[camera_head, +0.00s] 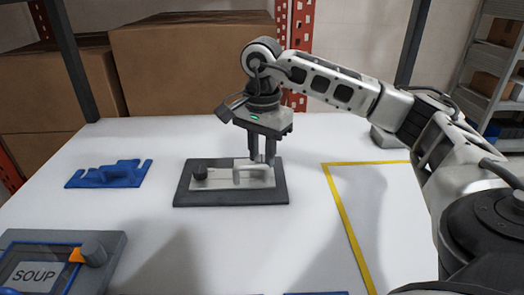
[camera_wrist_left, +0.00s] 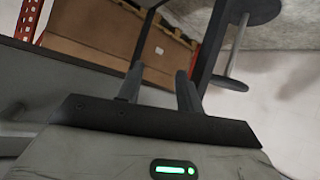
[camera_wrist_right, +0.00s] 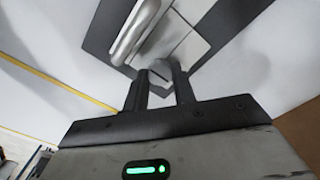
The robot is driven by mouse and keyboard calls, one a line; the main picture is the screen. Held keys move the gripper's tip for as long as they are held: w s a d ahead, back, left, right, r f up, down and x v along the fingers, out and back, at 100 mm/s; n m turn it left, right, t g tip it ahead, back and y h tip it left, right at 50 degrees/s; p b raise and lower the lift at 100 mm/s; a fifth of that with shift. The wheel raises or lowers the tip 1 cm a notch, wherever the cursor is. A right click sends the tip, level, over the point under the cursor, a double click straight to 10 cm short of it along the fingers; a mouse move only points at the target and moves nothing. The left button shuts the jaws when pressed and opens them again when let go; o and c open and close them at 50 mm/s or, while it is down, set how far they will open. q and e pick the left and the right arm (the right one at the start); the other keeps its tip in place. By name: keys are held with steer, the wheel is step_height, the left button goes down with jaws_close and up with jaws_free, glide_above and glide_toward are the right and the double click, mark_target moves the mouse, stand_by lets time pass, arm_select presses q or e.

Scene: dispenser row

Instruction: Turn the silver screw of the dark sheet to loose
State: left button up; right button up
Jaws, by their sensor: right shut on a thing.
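The dark sheet (camera_head: 230,198) lies on the white table, with a paler plate on it that carries a black knob (camera_head: 200,173) at its left end and a pale silver bar handle (camera_wrist_right: 136,32). My right gripper (camera_head: 263,160) points down over the right end of the paler plate. In the right wrist view its fingers are shut on a small grey many-sided head (camera_wrist_right: 160,74), which looks like the silver screw and is partly hidden by the fingers. My left gripper (camera_wrist_left: 158,85) is open and empty, facing cardboard boxes, away from the sheet.
A blue bracket-like part (camera_head: 108,174) lies left of the sheet. A grey SOUP panel (camera_head: 108,262) with an orange-marked knob is at the front left. Yellow tape (camera_head: 345,215) marks an empty area on the right. Large boxes (camera_head: 190,70) stand behind.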

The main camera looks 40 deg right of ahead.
mark_target(262, 158)
steer(key=shift+f, duration=0.1)
steer(key=o, duration=0.7)
steer(key=shift+o, duration=0.2)
